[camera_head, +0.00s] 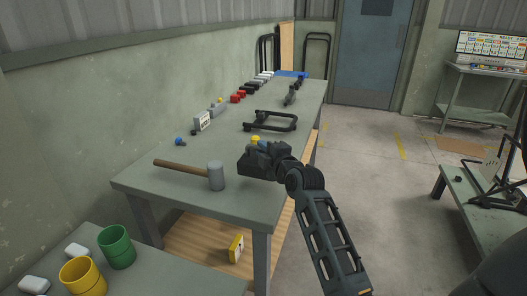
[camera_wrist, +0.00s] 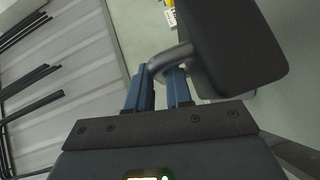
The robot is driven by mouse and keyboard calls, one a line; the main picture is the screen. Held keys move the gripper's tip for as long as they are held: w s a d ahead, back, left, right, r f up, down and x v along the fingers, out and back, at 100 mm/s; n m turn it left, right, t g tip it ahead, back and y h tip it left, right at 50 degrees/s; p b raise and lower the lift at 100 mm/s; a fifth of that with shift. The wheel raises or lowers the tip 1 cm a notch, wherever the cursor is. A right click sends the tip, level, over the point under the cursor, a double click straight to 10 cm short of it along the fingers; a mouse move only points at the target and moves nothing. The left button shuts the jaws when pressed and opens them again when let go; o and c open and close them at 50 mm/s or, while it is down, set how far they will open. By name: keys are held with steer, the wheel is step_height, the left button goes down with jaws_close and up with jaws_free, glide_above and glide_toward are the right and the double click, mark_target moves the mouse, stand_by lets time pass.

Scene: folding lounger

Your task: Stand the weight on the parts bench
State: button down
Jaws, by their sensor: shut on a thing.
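My gripper (camera_wrist: 164,74) is shut on the bent grey metal bar of a dark block-shaped thing, which looks like the weight (camera_wrist: 240,45); the bar passes between its blue fingers. In the head view my gripper (camera_head: 262,147) is over the right side of a long grey bench (camera_head: 145,190), near its front end. There the weight is hard to tell apart from the dark gripper. Whether the weight touches the bench cannot be told. No label shows which table is the parts bench.
A mallet (camera_head: 214,176) lies left of my gripper; a black frame (camera_head: 270,121) lies behind it. Several small parts line the wall side. A green cup (camera_head: 116,246) and yellow cup (camera_head: 82,277) stand on a nearer table. Open floor (camera_head: 370,180) lies right of the bench.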

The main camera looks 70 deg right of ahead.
steer(key=shift+f+b, duration=2.25)
steer(key=shift+f+b, duration=0.5)
steer(key=c, duration=1)
jaws_free()
steer(key=shift+o, duration=0.3)
steer(key=shift+f, duration=0.3)
steer(key=b+v, duration=0.1)
steer(key=v, duration=0.5)
steer(key=shift+s+a+r, duration=0.1)
steer(key=shift+s+a, duration=0.15)
steer(key=shift+s+a+r, duration=0.25)
steer(key=shift+s+a, duration=0.1)
steer(key=shift+s, duration=0.1)
